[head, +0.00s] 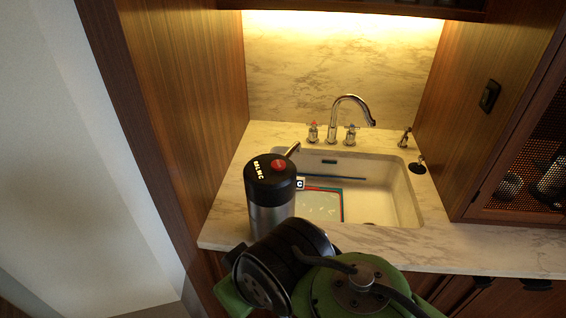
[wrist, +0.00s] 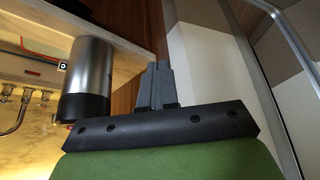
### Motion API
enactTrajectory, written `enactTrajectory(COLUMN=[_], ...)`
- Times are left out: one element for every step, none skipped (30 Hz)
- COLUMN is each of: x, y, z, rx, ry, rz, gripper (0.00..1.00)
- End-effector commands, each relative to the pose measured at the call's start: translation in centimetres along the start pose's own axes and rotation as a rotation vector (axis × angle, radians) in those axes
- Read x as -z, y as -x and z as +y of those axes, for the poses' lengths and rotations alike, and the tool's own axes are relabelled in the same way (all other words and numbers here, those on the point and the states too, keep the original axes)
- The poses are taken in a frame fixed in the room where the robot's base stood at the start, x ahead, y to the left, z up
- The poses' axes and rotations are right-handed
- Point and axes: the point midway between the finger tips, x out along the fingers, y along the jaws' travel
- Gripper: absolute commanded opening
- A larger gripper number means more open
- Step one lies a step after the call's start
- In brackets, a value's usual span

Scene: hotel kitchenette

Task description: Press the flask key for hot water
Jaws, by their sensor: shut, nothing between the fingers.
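The flask (head: 268,216) stands upright on the marble counter at the left of the sink. It has a steel body, a black lid with white letters, and a round red key (head: 279,165) on top. In the wrist view, which is turned upside down, the flask (wrist: 92,70) is left of my gripper (wrist: 156,68), its black lid pointing down in the picture. My gripper's grey fingers are shut with nothing between them, beside the flask with a gap. The red key barely shows there. In the head view my arm hides the fingers.
The sink (head: 385,200) holds a flat, coloured-edged item (head: 322,206). A chrome tap (head: 334,118) with two handles stands behind it. Wood panels rise left and right of the alcove. The counter (head: 460,237) is clear at the front right.

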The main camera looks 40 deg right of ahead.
Motion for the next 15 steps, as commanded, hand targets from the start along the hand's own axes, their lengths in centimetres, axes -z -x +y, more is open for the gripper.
enactTrajectory(x=[0.8,1.6,3.0,4.3,5.9,8.1,9.9,11.6,13.8,15.2,16.5,18.0,18.9,19.5,20.1], y=[0.3,0.6,1.0,1.3,1.6,2.0,2.3,2.5,2.8,3.0,3.2,3.5,3.8,4.1,4.6], z=[0.1,0.1,0.2,0.4,0.7,1.4,2.2,3.1,4.7,6.1,7.6,9.9,11.8,13.6,15.9], rx=[0.000,0.002,0.006,0.012,0.021,0.035,0.049,0.063,0.081,0.094,0.105,0.117,0.122,0.125,0.122], ry=[0.015,0.037,0.077,0.118,0.165,0.235,0.294,0.353,0.431,0.491,0.548,0.626,0.681,0.733,0.799], rz=[-0.002,-0.005,-0.007,-0.008,-0.008,-0.006,0.001,0.011,0.031,0.049,0.071,0.106,0.136,0.167,0.208], gripper=[0.00,0.00,0.00,0.00,0.00,0.00,0.00,0.00,0.00,0.00,0.00,0.00,0.00,0.00,0.00])
